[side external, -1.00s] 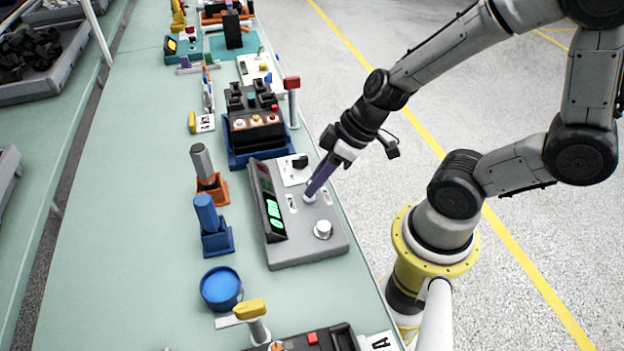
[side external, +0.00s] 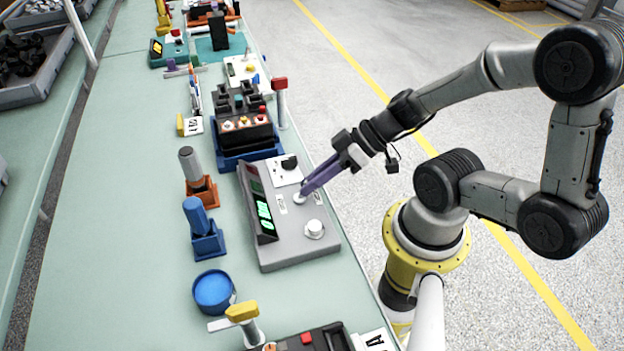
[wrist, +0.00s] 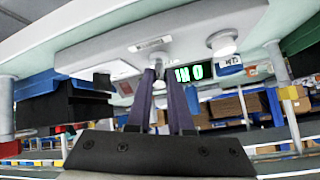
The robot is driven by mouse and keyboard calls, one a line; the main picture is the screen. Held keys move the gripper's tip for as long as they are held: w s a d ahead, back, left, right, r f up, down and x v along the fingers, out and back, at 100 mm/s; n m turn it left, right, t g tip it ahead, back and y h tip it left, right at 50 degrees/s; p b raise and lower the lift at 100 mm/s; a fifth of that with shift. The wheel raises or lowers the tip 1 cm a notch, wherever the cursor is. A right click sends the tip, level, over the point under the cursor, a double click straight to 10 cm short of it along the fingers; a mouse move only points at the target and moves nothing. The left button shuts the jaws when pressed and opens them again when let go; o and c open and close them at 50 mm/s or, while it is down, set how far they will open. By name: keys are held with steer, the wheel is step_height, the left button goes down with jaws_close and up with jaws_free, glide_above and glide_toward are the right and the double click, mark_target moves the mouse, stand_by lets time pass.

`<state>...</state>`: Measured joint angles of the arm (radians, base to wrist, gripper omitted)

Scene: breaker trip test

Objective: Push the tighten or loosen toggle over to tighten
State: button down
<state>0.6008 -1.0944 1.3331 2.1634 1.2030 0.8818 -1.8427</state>
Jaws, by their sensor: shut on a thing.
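The grey console (side external: 285,248) lies on the bench edge with a green-lit display (side external: 264,217) on its sloped left face. The small pale toggle (side external: 298,198) stands on its top between two small white labels, too small to read. My gripper (side external: 301,192) has purple fingers that come down at a slant from the upper right, their tips closed around the toggle. In the wrist view my gripper's fingertips (wrist: 158,68) meet at the toggle, which they mostly hide. The display (wrist: 188,73) shows just right of them. I cannot tell which way the toggle leans.
A white round knob (side external: 314,229) sits near the toggle, and a black knob (side external: 289,163) on a white plate sits behind it. A blue-based box with buttons (side external: 245,135), a blue handle (side external: 203,225) and a blue round dish (side external: 213,291) stand nearby. Open floor lies right.

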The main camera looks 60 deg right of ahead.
steer(key=shift+d, duration=0.1)
steer(key=c, duration=0.8)
jaws_free()
steer(key=shift+c, duration=0.2)
steer(key=v, duration=0.7)
steer(key=shift+r, duration=0.15)
steer(key=shift+s+d, duration=0.1)
